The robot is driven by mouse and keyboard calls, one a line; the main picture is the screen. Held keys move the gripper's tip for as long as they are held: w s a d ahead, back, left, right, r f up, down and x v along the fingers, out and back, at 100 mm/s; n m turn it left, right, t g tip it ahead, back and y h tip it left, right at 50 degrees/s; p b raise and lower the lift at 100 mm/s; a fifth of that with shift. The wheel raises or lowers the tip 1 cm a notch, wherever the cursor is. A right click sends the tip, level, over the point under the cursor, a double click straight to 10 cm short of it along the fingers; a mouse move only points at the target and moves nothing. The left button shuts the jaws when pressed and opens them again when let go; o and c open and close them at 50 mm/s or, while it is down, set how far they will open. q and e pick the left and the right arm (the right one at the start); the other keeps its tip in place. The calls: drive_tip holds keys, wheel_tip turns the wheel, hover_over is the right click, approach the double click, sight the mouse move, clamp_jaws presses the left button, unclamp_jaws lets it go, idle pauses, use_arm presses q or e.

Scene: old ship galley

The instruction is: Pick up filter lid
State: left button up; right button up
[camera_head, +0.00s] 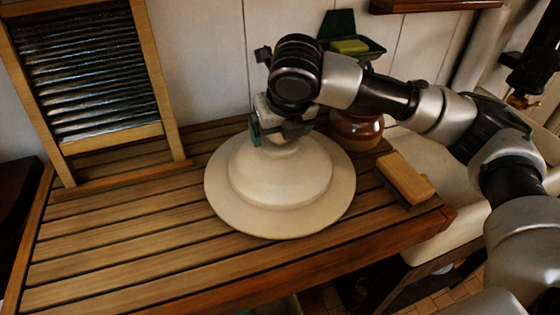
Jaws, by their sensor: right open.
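The filter lid (283,210) is a wide, cream-coloured round lid with a raised dome. It lies flat on the slatted wooden board (140,245), in the middle of the head view. My right gripper (278,134) is right over the top centre of the lid, pointing down, with its fingers low at the lid's crown. It is open. The wrist and fingers hide most of the top, so I cannot tell whether the fingers touch it. My left gripper is not in view.
A washboard (85,75) leans on the wall at the left. A brush (405,178) lies right of the lid, and a brown glazed pot (358,132) stands behind it. A green soap box (350,40) is at the wall. The board's left part is clear. A pale sink (440,165) is at the right.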

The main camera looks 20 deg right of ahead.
drive_tip(key=c, duration=0.7)
clamp_jaws()
drive_tip(key=shift+w+r, duration=0.1)
drive_tip(key=shift+r, duration=0.05)
